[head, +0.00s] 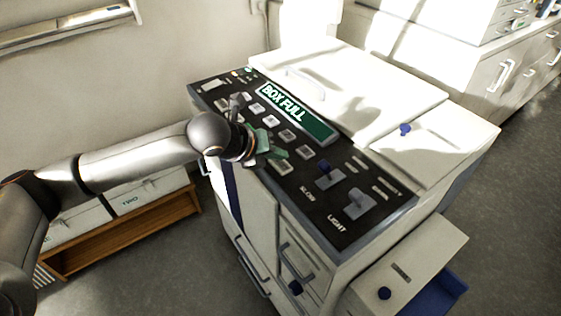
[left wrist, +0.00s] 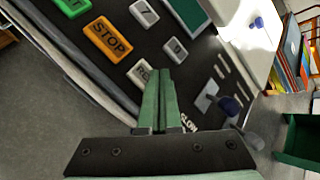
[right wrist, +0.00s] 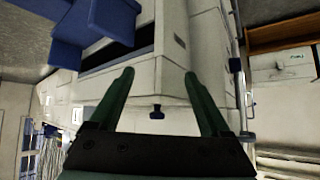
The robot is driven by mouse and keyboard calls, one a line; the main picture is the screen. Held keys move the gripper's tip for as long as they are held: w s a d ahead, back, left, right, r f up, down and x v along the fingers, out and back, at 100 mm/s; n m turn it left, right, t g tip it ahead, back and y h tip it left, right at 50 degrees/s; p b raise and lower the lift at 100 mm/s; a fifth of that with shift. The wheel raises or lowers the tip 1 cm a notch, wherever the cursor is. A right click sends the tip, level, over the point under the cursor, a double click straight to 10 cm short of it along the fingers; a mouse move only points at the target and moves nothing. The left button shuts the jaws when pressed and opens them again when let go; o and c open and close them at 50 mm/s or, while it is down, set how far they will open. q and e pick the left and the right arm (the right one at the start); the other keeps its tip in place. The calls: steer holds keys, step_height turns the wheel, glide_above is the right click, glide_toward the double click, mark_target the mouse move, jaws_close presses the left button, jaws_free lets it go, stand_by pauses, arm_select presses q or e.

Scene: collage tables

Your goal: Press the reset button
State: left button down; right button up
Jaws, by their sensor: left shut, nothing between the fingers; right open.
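A grey reset button, its label partly covered, shows in the left wrist view (left wrist: 140,74), on the dark control panel (head: 345,235) of a white copier. What appears to be the same button (head: 281,167) shows in the head view just below the fingers. My left gripper (head: 276,151) is shut and empty over the panel. Its green fingertips (left wrist: 160,72) lie right beside the reset button and overlap its edge in the wrist view; I cannot tell whether they touch. My right gripper (right wrist: 158,84) is open and empty, facing the copier's white body.
An orange STOP button (left wrist: 108,40) and a green button (left wrist: 72,6) lie near the reset button. The display (head: 297,111) reads BOX FULL. A side box (head: 410,265) with a blue knob juts out. A wooden shelf (head: 125,238) stands left.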

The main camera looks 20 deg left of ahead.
mark_target(278, 167)
arm_select(q)
steer(key=shift+f, duration=0.25)
steer(key=shift+f, duration=0.45)
stand_by(0.7)
steer(key=shift+r+p, duration=0.85)
steer(key=shift+p, duration=0.5)
step_height(278, 167, up, 3)
steer(key=p, duration=0.3)
steer(key=shift+f, duration=0.15)
steer(key=shift+r, duration=1.15)
